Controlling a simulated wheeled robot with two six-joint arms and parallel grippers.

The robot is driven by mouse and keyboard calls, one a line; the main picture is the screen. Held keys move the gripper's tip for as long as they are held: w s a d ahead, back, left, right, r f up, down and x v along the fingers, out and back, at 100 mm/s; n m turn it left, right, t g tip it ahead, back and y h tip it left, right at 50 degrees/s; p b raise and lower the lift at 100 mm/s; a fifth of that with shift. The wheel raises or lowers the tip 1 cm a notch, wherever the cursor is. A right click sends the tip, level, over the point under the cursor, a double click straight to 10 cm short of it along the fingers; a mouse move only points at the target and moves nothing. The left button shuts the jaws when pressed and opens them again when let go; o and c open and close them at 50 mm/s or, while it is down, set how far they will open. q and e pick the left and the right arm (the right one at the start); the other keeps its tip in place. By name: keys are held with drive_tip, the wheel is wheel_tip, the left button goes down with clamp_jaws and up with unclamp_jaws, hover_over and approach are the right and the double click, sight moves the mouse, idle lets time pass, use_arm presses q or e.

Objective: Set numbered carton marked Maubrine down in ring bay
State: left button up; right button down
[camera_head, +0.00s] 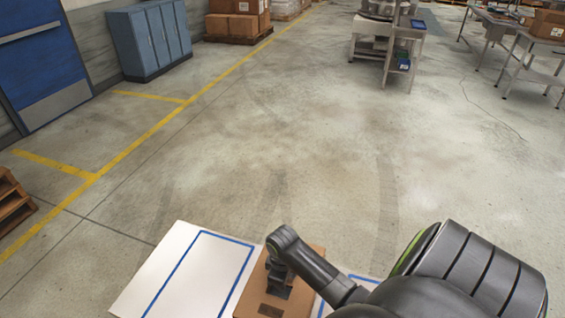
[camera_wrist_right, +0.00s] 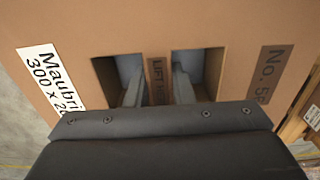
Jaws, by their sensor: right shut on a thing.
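The brown carton (camera_head: 250,298) is at the bottom of the head view, over the white tabletop. In the right wrist view the carton (camera_wrist_right: 235,35) fills most of the picture. It bears a white label reading "Maubri…", a dark label starting "No. 5", and two square openings with a strip between them. My right gripper (camera_head: 278,288) is shut on that strip, its fingers (camera_wrist_right: 157,82) in the openings. I cannot tell whether the carton's underside touches the table. My left gripper is not in view. No bay shows a readable ring mark.
The white tabletop (camera_head: 160,262) has a blue outlined bay (camera_head: 205,275) left of the carton, empty where visible, and another partly hidden blue outline (camera_head: 362,278) to the right. A wooden pallet (camera_head: 12,203) stands at the left edge.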

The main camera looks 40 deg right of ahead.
drive_tip(key=shift+f, duration=0.2)
drive_tip(key=c, duration=1.2)
unclamp_jaws()
drive_tip(key=shift+o, duration=0.2)
drive_tip(key=shift+r, duration=0.15)
wheel_tip(320, 180, up, 11)
drive_tip(key=shift+w+f, duration=0.1)
wheel_tip(320, 180, up, 6)
drive_tip(key=p, duration=0.3)
drive_tip(key=shift+r, duration=0.2)
